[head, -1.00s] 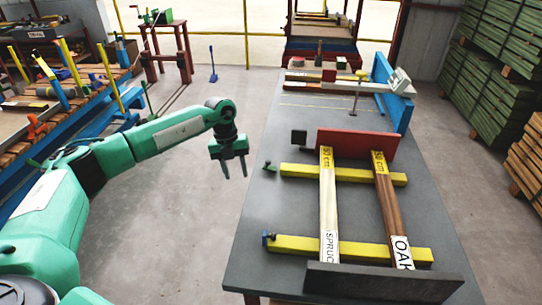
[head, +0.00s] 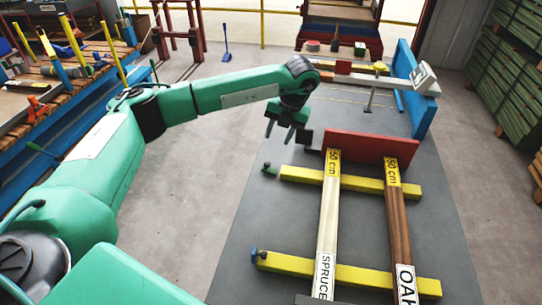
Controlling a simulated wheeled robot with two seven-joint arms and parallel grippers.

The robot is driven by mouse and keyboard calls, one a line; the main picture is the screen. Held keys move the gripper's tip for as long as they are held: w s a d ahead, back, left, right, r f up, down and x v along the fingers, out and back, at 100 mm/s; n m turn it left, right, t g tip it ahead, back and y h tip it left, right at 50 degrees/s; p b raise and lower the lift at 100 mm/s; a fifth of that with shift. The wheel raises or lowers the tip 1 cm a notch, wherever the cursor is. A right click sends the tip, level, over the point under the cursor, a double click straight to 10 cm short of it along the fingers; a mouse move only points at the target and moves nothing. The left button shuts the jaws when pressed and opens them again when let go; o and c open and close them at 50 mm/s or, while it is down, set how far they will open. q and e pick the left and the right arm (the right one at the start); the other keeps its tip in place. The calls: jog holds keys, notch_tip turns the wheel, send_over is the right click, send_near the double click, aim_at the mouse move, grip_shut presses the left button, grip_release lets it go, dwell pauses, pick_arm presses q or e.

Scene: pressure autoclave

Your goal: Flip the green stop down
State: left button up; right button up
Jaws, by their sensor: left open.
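The small green stop (head: 269,169) is at the left end of the far yellow bar (head: 355,184) on the grey table. It looks raised, but it is too small to tell its exact angle. My left gripper (head: 278,138) is open and empty, fingers pointing down, just beyond the green stop in the picture and apart from it. My right gripper is not in view.
A spruce board (head: 328,225) and an oak board (head: 399,230) lie across the yellow bars. A small blue stop (head: 256,253) is on the near bar.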

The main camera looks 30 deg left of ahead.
aim_at(266, 163)
pick_arm(q)
jog(key=p+x, duration=0.1)
jog(key=x, duration=0.9)
jog(key=shift+p, duration=0.3)
jog(key=shift+x, duration=0.8)
jog(key=shift+c, duration=0.4)
jog(key=c, duration=0.7)
grip_shut()
jog(key=shift+a+f, duration=0.1)
jog(key=shift+f, duration=0.15)
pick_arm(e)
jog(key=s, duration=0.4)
pick_arm(q)
jog(key=shift+s+a+f+t+h+b, duration=0.1)
jog(key=shift+a+f+t+h+b, duration=0.1)
jog(key=shift+h+b, duration=0.3)
jog(key=shift+a+f+t+h+b, duration=0.1)
jog(key=shift+a+h+b, duration=0.1)
jog(key=shift+h+b, duration=0.25)
jog(key=shift+a+h, duration=0.2)
jog(key=shift+h, duration=0.35)
jog(key=shift+r, duration=0.1)
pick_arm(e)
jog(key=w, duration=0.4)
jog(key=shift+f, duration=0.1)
